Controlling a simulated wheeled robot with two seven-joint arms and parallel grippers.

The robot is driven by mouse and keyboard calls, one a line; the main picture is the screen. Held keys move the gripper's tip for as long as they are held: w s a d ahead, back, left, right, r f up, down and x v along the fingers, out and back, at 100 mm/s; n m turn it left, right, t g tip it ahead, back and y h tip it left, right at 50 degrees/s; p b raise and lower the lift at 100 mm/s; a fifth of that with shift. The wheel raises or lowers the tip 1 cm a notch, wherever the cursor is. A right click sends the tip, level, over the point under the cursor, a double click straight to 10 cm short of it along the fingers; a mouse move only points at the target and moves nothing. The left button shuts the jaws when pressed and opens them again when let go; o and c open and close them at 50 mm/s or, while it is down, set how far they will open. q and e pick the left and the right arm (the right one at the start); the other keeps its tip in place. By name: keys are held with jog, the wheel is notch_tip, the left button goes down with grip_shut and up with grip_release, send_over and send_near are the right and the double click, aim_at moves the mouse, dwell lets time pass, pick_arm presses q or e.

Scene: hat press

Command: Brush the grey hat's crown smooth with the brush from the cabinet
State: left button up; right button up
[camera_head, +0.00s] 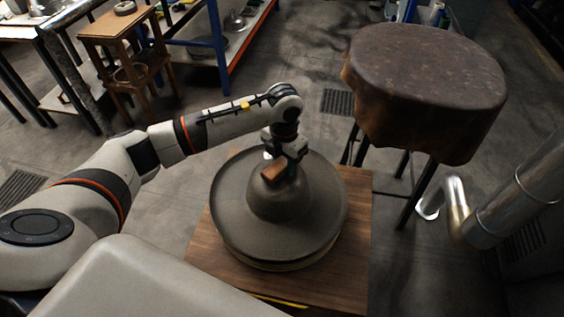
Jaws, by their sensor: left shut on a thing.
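The grey hat (236,222) has a wide round brim and a domed crown (280,203). It sits on a round base on a wooden tabletop (355,215). My left gripper (284,160) is over the back of the crown, pointing down. It is shut on the brush (274,172), a small brown wooden block. The brush is at the upper part of the crown; whether its bristles touch the felt I cannot tell. The cabinet cannot be made out for certain. My right gripper is not in view.
A large brown leather-covered round block (425,85) on dark legs stands at the back right. A metal pipe (510,205) is at the right. A wooden stool (125,60) and a blue-framed shelf (218,50) stand at the back left. The floor between is clear.

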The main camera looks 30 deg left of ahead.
aim_at(275, 169)
pick_arm(q)
jog(key=shift+s, duration=0.1)
jog(key=shift+s+a+p, duration=0.3)
jog(key=shift+s+p, duration=0.15)
jog(key=shift+s, duration=0.5)
jog(key=shift+s+a+f+p, duration=0.1)
jog(key=shift+s+a+p, duration=0.05)
jog(key=shift+s, duration=0.45)
jog(key=shift+s+a+p, duration=0.15)
jog(key=shift+s, duration=0.4)
jog(key=shift+w, duration=0.1)
jog(key=shift+w+d+b, duration=0.15)
jog(key=shift+w+b, duration=0.25)
jog(key=shift+w, duration=0.05)
jog(key=shift+w+d+b, duration=0.25)
jog(key=shift+w+b, duration=0.15)
jog(key=shift+w, duration=0.45)
jog(key=shift+w+d+b, duration=0.2)
jog(key=shift+w+b, duration=0.2)
jog(key=shift+w, duration=0.4)
jog(key=shift+s, duration=0.15)
jog(key=shift+s+a+p, duration=0.2)
jog(key=shift+s, duration=0.3)
jog(key=shift+s+a+p, duration=0.15)
jog(key=shift+s+p, duration=0.05)
jog(key=shift+s, duration=0.25)
